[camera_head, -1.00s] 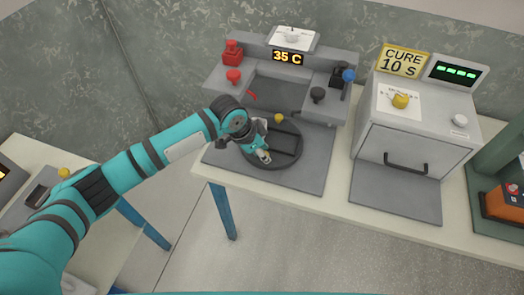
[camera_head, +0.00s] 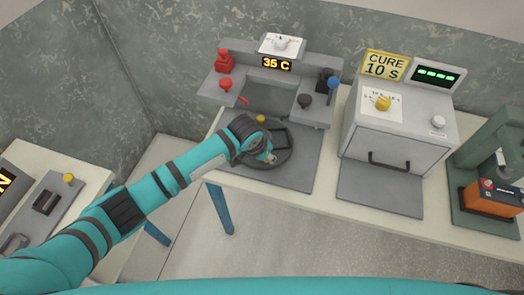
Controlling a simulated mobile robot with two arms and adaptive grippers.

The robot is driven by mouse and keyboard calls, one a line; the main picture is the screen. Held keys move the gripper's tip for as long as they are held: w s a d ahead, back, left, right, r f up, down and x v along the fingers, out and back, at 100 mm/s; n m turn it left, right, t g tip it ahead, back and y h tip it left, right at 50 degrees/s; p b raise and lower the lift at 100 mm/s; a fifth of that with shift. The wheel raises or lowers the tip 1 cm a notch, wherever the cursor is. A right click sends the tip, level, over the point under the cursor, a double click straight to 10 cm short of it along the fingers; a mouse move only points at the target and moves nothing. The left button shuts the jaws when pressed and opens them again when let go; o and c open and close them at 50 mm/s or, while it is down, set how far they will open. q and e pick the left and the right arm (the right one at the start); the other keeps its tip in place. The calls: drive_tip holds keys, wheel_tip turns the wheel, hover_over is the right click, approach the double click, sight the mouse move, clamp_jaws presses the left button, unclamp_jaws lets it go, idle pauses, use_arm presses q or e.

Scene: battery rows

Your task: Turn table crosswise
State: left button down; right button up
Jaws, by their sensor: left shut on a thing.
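The turntable (camera_head: 287,158) is a dark round disc with a raised rectangular frame on top. It lies on the grey mat of the station at the middle of the table. My left gripper (camera_head: 269,158) comes down over the left and front part of the disc. It is shut on a part of the turntable, but the hand hides the exact spot of contact. A small yellow knob (camera_head: 261,118) shows just behind the disc. My right gripper is not in view.
The grey station (camera_head: 225,87) behind the disc carries red and dark knobs and a temperature display (camera_head: 277,64). A grey curing oven (camera_head: 392,135) stands to the right, and a green press (camera_head: 485,150) with an orange battery (camera_head: 492,197) is at the far right.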

sight(280, 153)
use_arm(q)
drive_tip(key=shift+w+d+r+n+t+y+p, duration=0.15)
drive_tip(key=shift+d+n+t+y+p, duration=0.15)
drive_tip(key=shift+d+n+p, duration=0.6)
drive_tip(key=shift+w+d+n, duration=0.1)
drive_tip(key=shift+d+n, duration=0.35)
drive_tip(key=shift+n, duration=0.35)
drive_tip(key=shift+w+d+n+y, duration=0.3)
drive_tip(key=shift+d+n+y, duration=0.3)
drive_tip(key=shift+n, duration=0.4)
drive_tip(key=shift+w+d+n+t+y, duration=0.35)
drive_tip(key=shift+d+n, duration=0.1)
drive_tip(key=shift+n, duration=0.35)
drive_tip(key=shift+w, duration=0.1)
drive_tip(key=c, duration=1.1)
unclamp_jaws()
drive_tip(key=shift+o, duration=0.2)
drive_tip(key=v, duration=1.2)
